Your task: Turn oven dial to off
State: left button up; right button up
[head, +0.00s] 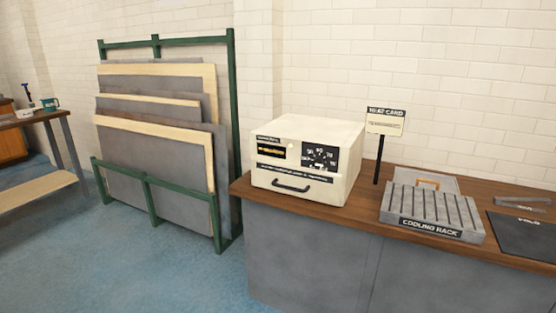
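A cream box-shaped oven (340,135) stands on the wooden-topped counter, in the middle of the head view. Its dial (321,156) is on a black panel with white markings at the right of the front face. The dial's pointer is too small to read. A small dark display (271,151) with orange marks is at the front's upper left. A dark handle (291,186) runs along the lower front. Neither of my grippers is in view.
The counter (360,211) also holds a grey cooling rack (430,211), a sign on a post (386,121) and a dark mat (524,233) at right. A green rack with panels (158,150) stands left of the counter. Blue floor (120,262) is clear at front left.

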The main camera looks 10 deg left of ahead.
aim_at(318, 162)
jog(key=u, duration=0.25)
jog(key=i, duration=0.9)
jog(key=z, duration=0.2)
